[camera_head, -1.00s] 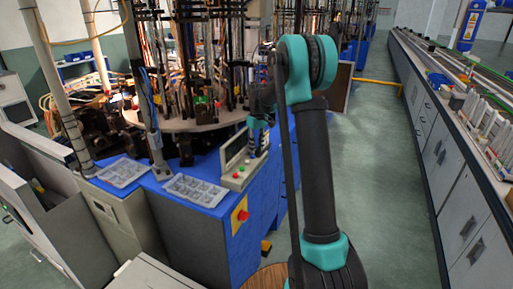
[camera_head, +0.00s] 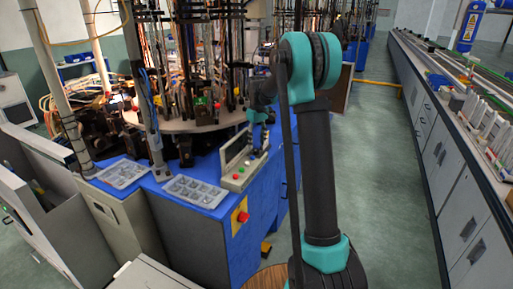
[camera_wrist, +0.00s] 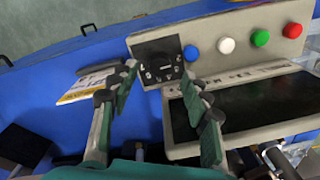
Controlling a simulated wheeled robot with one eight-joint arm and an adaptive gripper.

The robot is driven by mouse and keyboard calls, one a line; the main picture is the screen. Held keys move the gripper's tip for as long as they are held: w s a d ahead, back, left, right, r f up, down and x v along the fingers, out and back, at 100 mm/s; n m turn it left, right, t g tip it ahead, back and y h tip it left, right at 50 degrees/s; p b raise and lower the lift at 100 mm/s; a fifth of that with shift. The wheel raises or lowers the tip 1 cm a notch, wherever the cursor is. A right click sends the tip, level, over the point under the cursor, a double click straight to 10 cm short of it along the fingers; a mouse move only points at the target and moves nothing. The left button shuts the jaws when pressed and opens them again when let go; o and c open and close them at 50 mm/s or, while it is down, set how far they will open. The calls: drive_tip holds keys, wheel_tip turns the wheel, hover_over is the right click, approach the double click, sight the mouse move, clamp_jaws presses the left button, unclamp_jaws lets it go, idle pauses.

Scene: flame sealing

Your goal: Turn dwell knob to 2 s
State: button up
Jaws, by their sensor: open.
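The dwell knob's black dial plate (camera_wrist: 158,62) with pale markings sits at the end of a beige control panel (camera_wrist: 222,75) in the wrist view. The knob's pointer and setting are too small to read. My gripper (camera_wrist: 159,78) is open, its two green-padded fingers on either side of the dial in the picture. I cannot tell whether either finger touches the knob. In the head view, my gripper (camera_head: 260,143) is over the far end of the control panel (camera_head: 237,180), and the dial is hidden.
Blue, white, green and red buttons (camera_wrist: 259,38) line the panel beside the dial. A dark screen (camera_wrist: 250,103) lies below them. A yellow-and-white label (camera_wrist: 88,85) is on the blue surface. Parts trays (camera_head: 195,191) and a red stop button (camera_head: 243,216) are nearby.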

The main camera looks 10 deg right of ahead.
sight(257, 149)
wheel_tip(257, 149, up, 8)
drive_tip(key=shift+r, duration=0.25)
drive_tip(key=shift+d, duration=0.15)
drive_tip(key=s+d+f+m+t, duration=0.1)
drive_tip(key=s+f, duration=0.4)
drive_tip(key=s, duration=0.7)
drive_tip(key=s+d+f+m+t, duration=0.2)
drive_tip(key=s+f, duration=0.4)
drive_tip(key=s, duration=0.7)
drive_tip(key=s+d+f+m+t, duration=0.1)
drive_tip(key=s+f+m, duration=0.2)
drive_tip(key=s, duration=1)
wheel_tip(257, 149, down, 3)
drive_tip(key=shift+s+d, duration=0.15)
drive_tip(key=shift+d, duration=0.2)
drive_tip(key=shift+c, duration=0.3)
